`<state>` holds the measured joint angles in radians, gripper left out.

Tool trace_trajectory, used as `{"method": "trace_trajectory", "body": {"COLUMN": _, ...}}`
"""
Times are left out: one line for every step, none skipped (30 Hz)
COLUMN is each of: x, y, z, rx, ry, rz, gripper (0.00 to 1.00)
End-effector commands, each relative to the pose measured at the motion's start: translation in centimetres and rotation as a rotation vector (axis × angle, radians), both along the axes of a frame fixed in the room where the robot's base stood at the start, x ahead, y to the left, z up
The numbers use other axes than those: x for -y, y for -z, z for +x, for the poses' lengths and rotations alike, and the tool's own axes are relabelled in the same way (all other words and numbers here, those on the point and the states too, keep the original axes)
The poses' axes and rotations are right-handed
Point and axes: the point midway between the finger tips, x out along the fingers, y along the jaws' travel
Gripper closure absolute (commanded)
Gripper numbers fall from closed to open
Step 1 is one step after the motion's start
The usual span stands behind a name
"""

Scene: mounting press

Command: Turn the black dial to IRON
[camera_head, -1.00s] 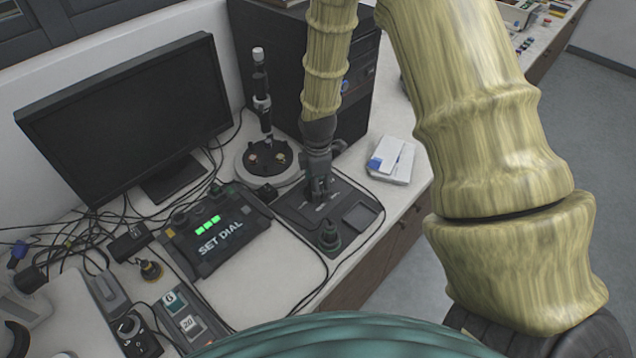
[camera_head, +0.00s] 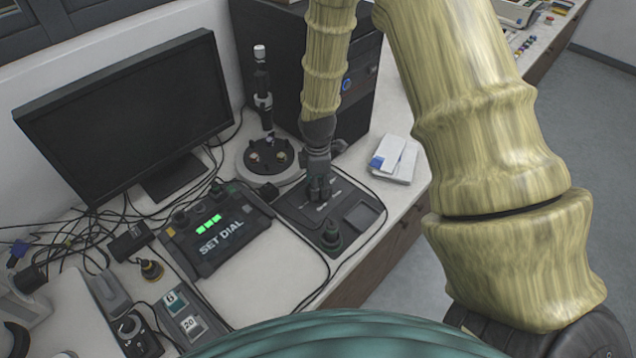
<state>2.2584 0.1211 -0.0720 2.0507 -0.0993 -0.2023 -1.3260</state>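My gripper (camera_head: 320,193) points down over the dark control panel (camera_head: 289,210), with its fingertips at or just above the panel's surface. The fingers look close together. The view is too small to show whether they hold anything, and any dial under them is hidden. A dark knob (camera_head: 330,234) stands at the panel's front, apart from my gripper. Small pale lettering shows by the fingertips, but I cannot read it, so I cannot make out IRON or a dial setting. The display box (camera_head: 222,237) to the left reads SET DIAL with green bars lit.
A round black-topped stand (camera_head: 267,157) with a post is behind the panel. A monitor (camera_head: 125,110) stands at the left and a black computer tower (camera_head: 275,60) behind. A white-and-blue box (camera_head: 394,158) lies at the right. Cables cross the desk.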

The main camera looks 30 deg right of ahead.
Motion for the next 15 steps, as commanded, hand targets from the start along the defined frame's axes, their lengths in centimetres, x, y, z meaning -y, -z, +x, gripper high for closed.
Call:
{"method": "trace_trajectory", "body": {"x": 0.02, "y": 0.07, "z": -0.03, "rx": -0.001, "ry": 0.017, "rz": -0.001, "gripper": 0.73}}
{"method": "trace_trajectory", "body": {"x": 0.03, "y": 0.07, "z": -0.02, "rx": -0.001, "ry": 0.029, "rz": -0.001, "gripper": 0.73}}
{"method": "trace_trajectory", "body": {"x": 0.03, "y": 0.07, "z": 0.0, "rx": -0.001, "ry": 0.049, "rz": -0.001, "gripper": 0.73}}
{"method": "trace_trajectory", "body": {"x": 0.04, "y": 0.06, "z": 0.01, "rx": -0.001, "ry": 0.066, "rz": -0.001, "gripper": 0.73}}
{"method": "trace_trajectory", "body": {"x": 0.05, "y": 0.06, "z": 0.02, "rx": -0.001, "ry": 0.085, "rz": -0.001, "gripper": 0.73}}
{"method": "trace_trajectory", "body": {"x": 0.06, "y": 0.06, "z": 0.05, "rx": -0.002, "ry": 0.112, "rz": -0.002, "gripper": 0.73}}
{"method": "trace_trajectory", "body": {"x": 0.07, "y": 0.06, "z": 0.05, "rx": -0.001, "ry": 0.135, "rz": -0.002, "gripper": 0.73}}
{"method": "trace_trajectory", "body": {"x": 0.07, "y": 0.06, "z": 0.06, "rx": -0.001, "ry": 0.159, "rz": -0.002, "gripper": 0.73}}
{"method": "trace_trajectory", "body": {"x": 0.07, "y": 0.06, "z": 0.07, "rx": -0.001, "ry": 0.193, "rz": -0.002, "gripper": 0.73}}
{"method": "trace_trajectory", "body": {"x": 0.09, "y": 0.06, "z": 0.08, "rx": -0.001, "ry": 0.219, "rz": -0.002, "gripper": 0.73}}
{"method": "trace_trajectory", "body": {"x": 0.09, "y": 0.06, "z": 0.1, "rx": -0.001, "ry": 0.246, "rz": -0.002, "gripper": 0.73}}
{"method": "trace_trajectory", "body": {"x": 0.1, "y": 0.06, "z": 0.1, "rx": -0.001, "ry": 0.283, "rz": -0.002, "gripper": 0.73}}
{"method": "trace_trajectory", "body": {"x": 0.12, "y": 0.06, "z": 0.12, "rx": -0.001, "ry": 0.312, "rz": -0.002, "gripper": 0.73}}
{"method": "trace_trajectory", "body": {"x": 0.12, "y": 0.05, "z": 0.13, "rx": -0.001, "ry": 0.34, "rz": -0.002, "gripper": 0.73}}
{"method": "trace_trajectory", "body": {"x": 0.14, "y": 0.05, "z": 0.15, "rx": -0.001, "ry": 0.379, "rz": -0.002, "gripper": 0.73}}
